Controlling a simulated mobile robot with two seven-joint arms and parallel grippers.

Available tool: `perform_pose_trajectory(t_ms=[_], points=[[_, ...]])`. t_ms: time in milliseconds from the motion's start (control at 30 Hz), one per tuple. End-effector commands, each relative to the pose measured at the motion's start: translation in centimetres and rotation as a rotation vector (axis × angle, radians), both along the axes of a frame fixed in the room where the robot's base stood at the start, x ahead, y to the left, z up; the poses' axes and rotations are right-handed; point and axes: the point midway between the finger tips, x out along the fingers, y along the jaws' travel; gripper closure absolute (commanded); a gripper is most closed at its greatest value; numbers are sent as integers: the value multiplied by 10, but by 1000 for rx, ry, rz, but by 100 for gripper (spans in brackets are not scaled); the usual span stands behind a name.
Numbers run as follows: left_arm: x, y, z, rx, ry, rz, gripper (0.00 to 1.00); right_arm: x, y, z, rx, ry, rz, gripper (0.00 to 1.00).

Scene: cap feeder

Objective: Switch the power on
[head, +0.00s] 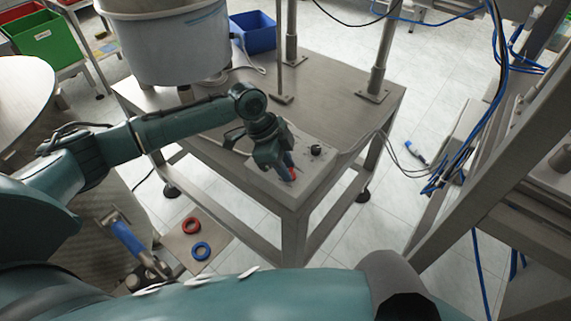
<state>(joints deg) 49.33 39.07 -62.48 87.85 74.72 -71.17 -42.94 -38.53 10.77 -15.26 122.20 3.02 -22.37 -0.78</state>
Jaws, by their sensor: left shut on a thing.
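A small grey control box (318,169) sits on the front right part of the metal table. It carries a red switch (293,174) and a black knob (316,151). My left gripper (290,177) reaches down over the box from the left and is shut on the red switch. The fingers hide part of the switch, and whether it is lit or turned cannot be told. My right gripper is out of view.
The metal table (227,150) holds a large grey bowl feeder (165,45) and upright posts. A red ring (190,225) and a blue ring (201,251) lie low at left. A metal frame with blue cables (440,178) stands at right.

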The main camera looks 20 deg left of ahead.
Motion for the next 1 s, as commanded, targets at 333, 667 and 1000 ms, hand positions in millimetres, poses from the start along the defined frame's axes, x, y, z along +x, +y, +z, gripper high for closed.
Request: perform_pose_trajectory(t_ms=[333, 667, 1000], points=[[3, -1, 0, -3, 3, -219, 96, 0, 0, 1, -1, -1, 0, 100], [7, -2, -1, -3, 3, -532, 96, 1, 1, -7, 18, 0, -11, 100], [10, -4, -1, -3, 1, -820, 96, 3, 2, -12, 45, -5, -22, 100]])
